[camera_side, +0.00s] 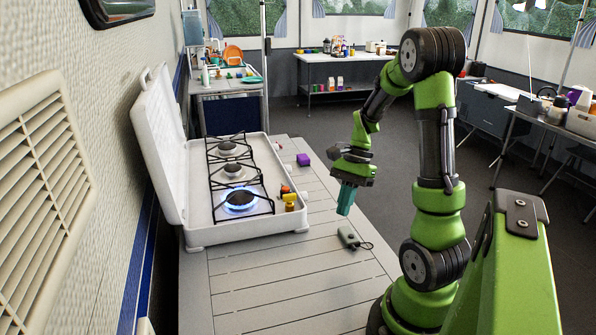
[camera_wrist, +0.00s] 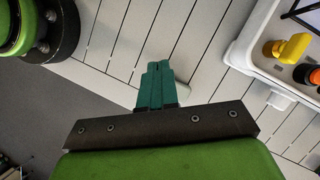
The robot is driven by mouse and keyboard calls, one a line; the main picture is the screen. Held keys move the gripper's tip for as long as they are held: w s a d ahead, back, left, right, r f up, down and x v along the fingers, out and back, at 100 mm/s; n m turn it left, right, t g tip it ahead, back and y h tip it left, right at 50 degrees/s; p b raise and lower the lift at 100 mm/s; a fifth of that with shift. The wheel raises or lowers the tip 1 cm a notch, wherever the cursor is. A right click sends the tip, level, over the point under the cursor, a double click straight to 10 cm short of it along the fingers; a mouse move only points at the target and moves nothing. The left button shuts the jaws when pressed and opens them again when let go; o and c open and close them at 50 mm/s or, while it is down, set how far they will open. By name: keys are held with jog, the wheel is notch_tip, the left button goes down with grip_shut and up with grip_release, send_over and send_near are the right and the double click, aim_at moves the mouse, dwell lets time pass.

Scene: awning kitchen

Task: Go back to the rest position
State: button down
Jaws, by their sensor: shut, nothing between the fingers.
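My gripper (camera_side: 346,200) hangs over the right edge of the slatted table (camera_side: 285,275) in the side view, its teal fingers pointing down. In the wrist view the fingers (camera_wrist: 159,72) are together with nothing between them. A small grey device with a dark loop (camera_side: 350,238) lies on the table just below my gripper. In the wrist view a pale bit of something (camera_wrist: 182,95) shows behind the fingers, mostly hidden.
A white gas stove (camera_side: 208,236) with open lid stands left; its front burner has a blue flame (camera_side: 240,198). A yellow knob (camera_side: 290,201) and an orange knob (camera_side: 285,189) sit on its right side. The table's front is clear.

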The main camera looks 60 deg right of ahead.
jog(key=w+a+r+n+t+h, duration=0.1)
jog(key=a+r+n+t, duration=0.2)
jog(key=a+r+n, duration=0.3)
jog(key=a+r+n+t+h, duration=0.2)
jog(key=a+r+n, duration=0.5)
jog(key=a, duration=0.8)
jog(key=n+t, duration=0.1)
jog(key=n, duration=0.2)
jog(key=shift+w+a+r+t, duration=0.3)
jog(key=shift+w+a, duration=0.05)
jog(key=shift+a, duration=0.05)
